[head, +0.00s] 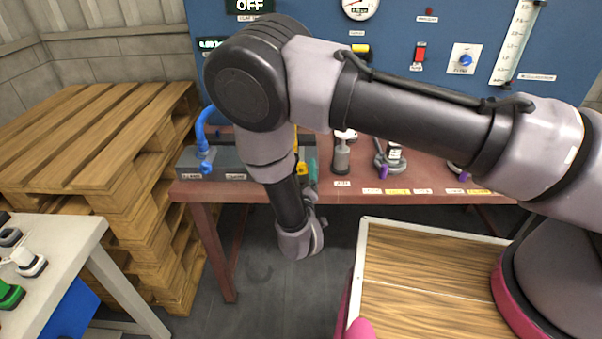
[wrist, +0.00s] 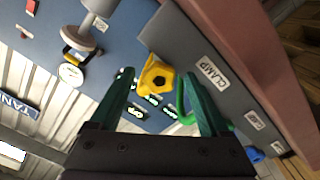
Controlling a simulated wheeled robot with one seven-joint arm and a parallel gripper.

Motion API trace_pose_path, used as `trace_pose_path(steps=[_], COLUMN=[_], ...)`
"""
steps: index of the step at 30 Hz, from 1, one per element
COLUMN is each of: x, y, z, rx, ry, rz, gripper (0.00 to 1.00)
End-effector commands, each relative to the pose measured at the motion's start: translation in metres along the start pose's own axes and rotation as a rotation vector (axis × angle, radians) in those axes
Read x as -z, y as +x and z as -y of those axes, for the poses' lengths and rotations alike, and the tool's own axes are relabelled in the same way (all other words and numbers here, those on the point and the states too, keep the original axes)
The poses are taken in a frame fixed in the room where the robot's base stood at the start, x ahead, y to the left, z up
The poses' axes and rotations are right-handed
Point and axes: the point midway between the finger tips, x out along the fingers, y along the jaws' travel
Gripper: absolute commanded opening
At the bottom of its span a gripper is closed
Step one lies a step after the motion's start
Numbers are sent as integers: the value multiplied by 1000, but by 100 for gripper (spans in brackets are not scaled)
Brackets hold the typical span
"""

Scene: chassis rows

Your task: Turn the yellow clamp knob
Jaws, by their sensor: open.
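The yellow clamp knob (wrist: 155,78) has a dark round centre and sits on the side of a grey block (wrist: 190,48) beside a label reading CLAMP (wrist: 211,72). In the wrist view it lies between and just beyond my gripper's (wrist: 158,86) two teal fingertips. The fingers are apart, and I cannot tell whether either touches the knob.
A green handle (wrist: 181,103) and a blue valve (wrist: 254,154) are on the same block. The blue valve and hose (head: 204,150) stand left of my arm. A grey post (head: 341,158) and a clamp-like fixture (head: 388,160) stand right on the red bench. Wooden pallets (head: 100,130) fill the left.

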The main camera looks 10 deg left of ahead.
Motion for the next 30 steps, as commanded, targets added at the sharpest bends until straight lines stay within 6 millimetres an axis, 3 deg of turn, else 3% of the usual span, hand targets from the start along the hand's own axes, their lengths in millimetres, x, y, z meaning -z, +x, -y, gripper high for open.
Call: trace_pose_path(steps=[5, 18, 30], x=[0, 0, 0], y=[-15, -96, -108], z=[1, 1, 0], rx=[2, 2, 1], ry=[-1, 0, 0], rz=[-1, 0, 0], gripper=[80, 80, 80])
